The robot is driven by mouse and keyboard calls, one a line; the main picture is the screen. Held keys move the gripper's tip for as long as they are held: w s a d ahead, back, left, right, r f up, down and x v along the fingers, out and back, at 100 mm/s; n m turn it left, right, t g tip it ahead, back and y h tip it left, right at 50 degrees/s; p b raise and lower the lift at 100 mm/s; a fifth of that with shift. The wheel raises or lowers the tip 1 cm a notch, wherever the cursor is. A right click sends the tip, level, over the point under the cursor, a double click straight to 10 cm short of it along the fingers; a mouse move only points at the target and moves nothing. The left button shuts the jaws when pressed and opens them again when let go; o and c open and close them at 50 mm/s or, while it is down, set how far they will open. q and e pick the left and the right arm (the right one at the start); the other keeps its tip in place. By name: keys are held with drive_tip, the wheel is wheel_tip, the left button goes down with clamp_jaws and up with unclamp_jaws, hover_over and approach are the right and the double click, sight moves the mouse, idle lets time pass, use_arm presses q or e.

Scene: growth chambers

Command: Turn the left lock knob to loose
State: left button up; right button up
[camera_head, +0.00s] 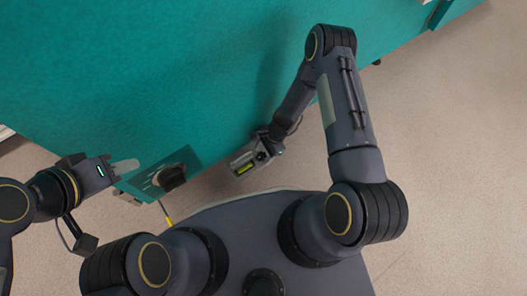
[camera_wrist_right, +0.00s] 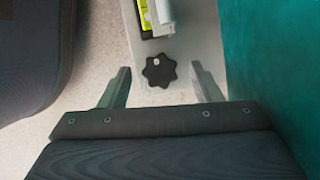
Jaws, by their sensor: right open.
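A black star-shaped knob (camera_wrist_right: 159,71) with a small light mark sits on a light grey surface in the right wrist view. My right gripper (camera_wrist_right: 163,82) is open, with one finger on each side of the knob and a visible gap to each. In the head view the right gripper (camera_head: 262,153) is beside a light grey part with a yellow label (camera_head: 244,169), low by the teal body; its fingers are hard to make out there. My left gripper (camera_head: 126,181) is open and empty at the left. Which lock knob this is cannot be read.
A teal plate (camera_head: 150,180) with a black round knob (camera_head: 172,177) is close to my left gripper. A yellow-tipped rod (camera_head: 168,221) hangs below it. The large teal body (camera_head: 150,80) fills the upper left. The floor (camera_head: 460,170) is clear at the right.

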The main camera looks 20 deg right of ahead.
use_arm(q)
wheel_tip(320, 180, up, 3)
drive_tip(key=p, duration=0.3)
use_arm(e)
drive_tip(key=v, duration=0.7)
drive_tip(key=shift+r, duration=0.3)
drive_tip(key=shift+d, duration=0.15)
